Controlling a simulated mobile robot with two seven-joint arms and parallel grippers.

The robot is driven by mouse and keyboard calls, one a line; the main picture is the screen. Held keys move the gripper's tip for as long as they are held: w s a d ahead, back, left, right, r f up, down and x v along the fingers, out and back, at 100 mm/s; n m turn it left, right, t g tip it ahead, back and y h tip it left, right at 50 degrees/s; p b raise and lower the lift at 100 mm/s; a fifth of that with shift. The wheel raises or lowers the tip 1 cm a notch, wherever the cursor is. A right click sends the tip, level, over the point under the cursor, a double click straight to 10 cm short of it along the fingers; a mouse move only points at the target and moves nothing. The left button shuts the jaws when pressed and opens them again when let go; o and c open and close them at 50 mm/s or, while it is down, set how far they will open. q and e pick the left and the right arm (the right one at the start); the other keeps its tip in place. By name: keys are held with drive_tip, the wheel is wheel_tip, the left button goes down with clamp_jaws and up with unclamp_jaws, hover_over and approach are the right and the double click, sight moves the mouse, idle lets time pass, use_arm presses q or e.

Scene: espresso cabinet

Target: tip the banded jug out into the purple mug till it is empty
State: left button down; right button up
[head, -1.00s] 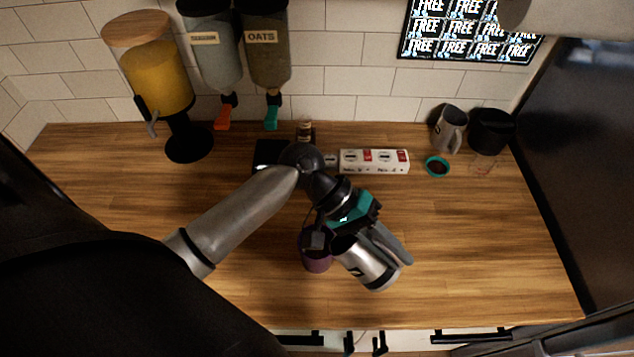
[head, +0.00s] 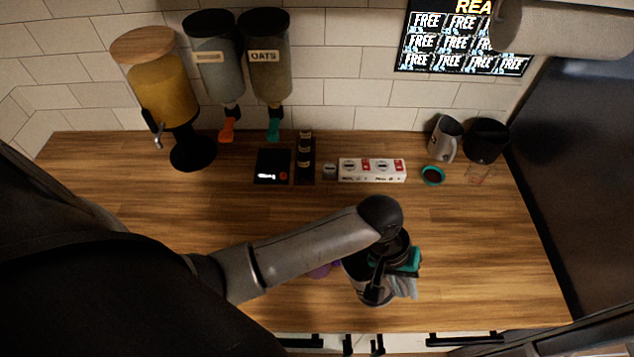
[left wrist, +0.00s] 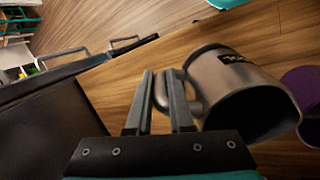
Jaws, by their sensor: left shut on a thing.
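The banded jug (head: 368,293) is steel with a dark label, above the front of the counter in the head view. My left gripper (head: 402,284) is shut on its handle, with my arm partly covering it. In the left wrist view the fingers (left wrist: 160,104) close on the handle of the jug (left wrist: 222,80), whose dark mouth faces the camera. The jug's contents cannot be seen.
Dispensers (head: 172,95) stand at the back left. A black scale (head: 272,166), a dark bottle rack (head: 305,157) and a white box (head: 372,170) line the back. Another steel jug (head: 445,138) and a teal-rimmed cup (head: 433,175) are at the back right. The counter's right side is clear.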

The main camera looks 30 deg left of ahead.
use_arm(q)
drive_tip(key=d+f+y, duration=0.2)
drive_tip(key=f+y, duration=0.1)
drive_tip(key=shift+w+d+f, duration=0.1)
drive_tip(key=shift+d+f, duration=0.15)
drive_tip(key=shift+d, duration=0.05)
drive_tip(key=shift+d+f+y+b, duration=0.25)
drive_tip(key=shift+f+y, duration=0.3)
drive_tip(key=shift+f, duration=0.1)
drive_tip(key=shift+d+f+y+b, duration=0.2)
drive_tip(key=shift+d+f+y, duration=0.05)
drive_tip(key=shift+f+y, duration=0.35)
idle(0.4)
